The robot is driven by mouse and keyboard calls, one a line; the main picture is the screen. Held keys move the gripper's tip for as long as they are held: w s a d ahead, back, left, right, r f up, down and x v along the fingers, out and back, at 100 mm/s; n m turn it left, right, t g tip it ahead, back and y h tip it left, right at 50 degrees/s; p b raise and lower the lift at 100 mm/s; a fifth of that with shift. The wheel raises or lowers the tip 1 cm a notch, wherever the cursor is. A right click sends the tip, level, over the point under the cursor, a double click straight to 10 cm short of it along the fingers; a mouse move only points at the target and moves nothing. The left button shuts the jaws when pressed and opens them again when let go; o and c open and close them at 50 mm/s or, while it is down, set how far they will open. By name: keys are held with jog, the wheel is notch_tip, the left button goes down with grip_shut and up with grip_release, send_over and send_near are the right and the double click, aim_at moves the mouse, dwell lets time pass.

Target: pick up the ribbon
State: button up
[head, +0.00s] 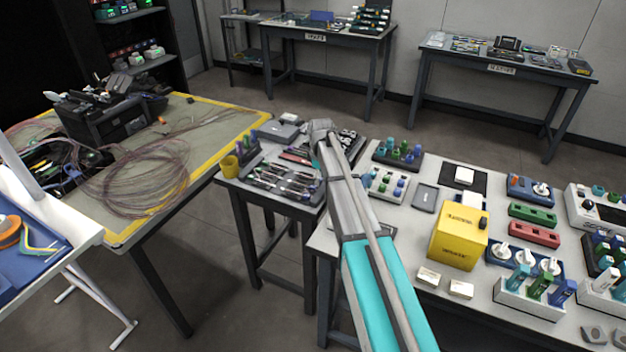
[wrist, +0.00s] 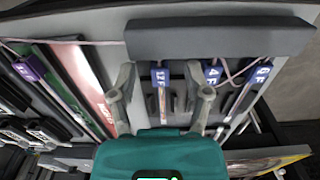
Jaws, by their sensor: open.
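In the wrist view, several thin ribbons with blue label tags lie side by side in a tray. One ribbon with a tag that seems to read 12F (wrist: 160,77) lies between the two fingers of my gripper (wrist: 160,97). The fingers are open and stand apart on either side of it. A 4F-tagged ribbon (wrist: 213,74) and another tagged ribbon (wrist: 263,73) lie to the right. In the head view my gripper (head: 321,134) is over the small tool table, and the ribbons are too small to tell.
A dark grey bar (wrist: 220,39) runs across the tags' far side. A red packet (wrist: 88,82) lies left of the fingers.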

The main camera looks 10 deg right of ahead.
grip_shut()
jog(key=shift+r, duration=0.15)
dwell(0.4)
notch_tip(320, 180, up, 10)
jog(key=p, duration=1)
dwell(0.6)
